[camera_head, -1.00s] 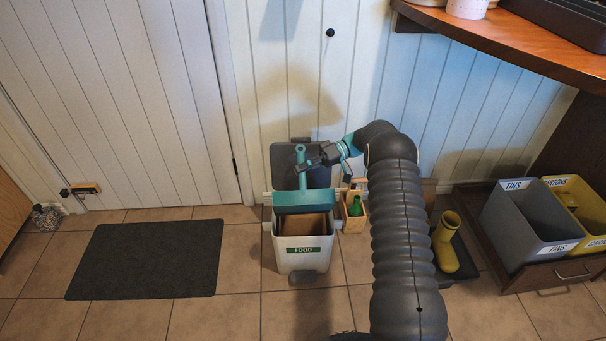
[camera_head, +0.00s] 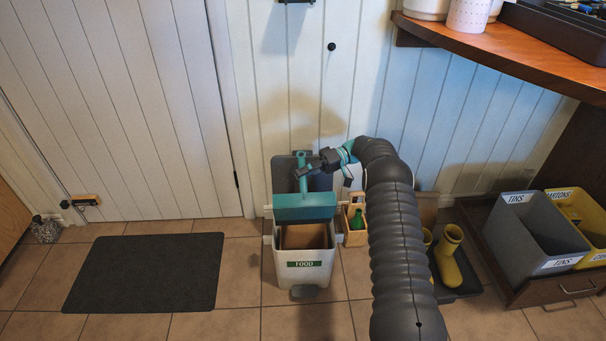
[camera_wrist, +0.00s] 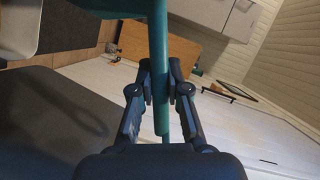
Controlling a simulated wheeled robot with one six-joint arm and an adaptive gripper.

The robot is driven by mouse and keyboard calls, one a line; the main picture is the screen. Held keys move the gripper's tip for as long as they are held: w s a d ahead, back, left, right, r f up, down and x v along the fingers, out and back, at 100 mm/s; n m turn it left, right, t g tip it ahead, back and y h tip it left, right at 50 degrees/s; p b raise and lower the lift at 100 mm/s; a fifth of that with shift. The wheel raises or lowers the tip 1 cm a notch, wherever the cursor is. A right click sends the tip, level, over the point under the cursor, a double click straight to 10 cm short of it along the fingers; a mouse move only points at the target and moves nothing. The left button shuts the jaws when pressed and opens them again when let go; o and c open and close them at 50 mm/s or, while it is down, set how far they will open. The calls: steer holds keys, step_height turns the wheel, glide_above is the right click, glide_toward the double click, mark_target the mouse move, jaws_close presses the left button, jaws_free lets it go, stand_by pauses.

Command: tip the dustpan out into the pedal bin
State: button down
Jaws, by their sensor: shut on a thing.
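The teal dustpan (camera_head: 306,208) is over the mouth of the pedal bin, its pan tilted with the back facing the camera. My gripper (camera_head: 323,163) is shut on its teal handle, which also shows between the fingers in the wrist view (camera_wrist: 159,85). The white pedal bin (camera_head: 317,258) has a FOOD label and its dark lid (camera_head: 284,172) stands open against the wall. Brown inner surfaces show in its opening below the pan. I cannot see any sweepings, and the pan's inside is hidden.
A wooden caddy with a green bottle (camera_head: 358,218) stands just right of the bin. Yellow boots (camera_head: 450,256) on a dark tray and grey TINS (camera_head: 530,235) and yellow CARTONS boxes are further right. A dark mat (camera_head: 146,272) lies left on the tiles.

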steer(key=shift+f, duration=0.85)
step_height(320, 180, up, 3)
steer(key=shift+r+p, duration=0.2)
steer(key=shift+p, duration=0.65)
steer(key=shift+f+b, duration=1.1)
steer(key=shift+f, duration=0.75)
steer(key=shift+r, duration=0.25)
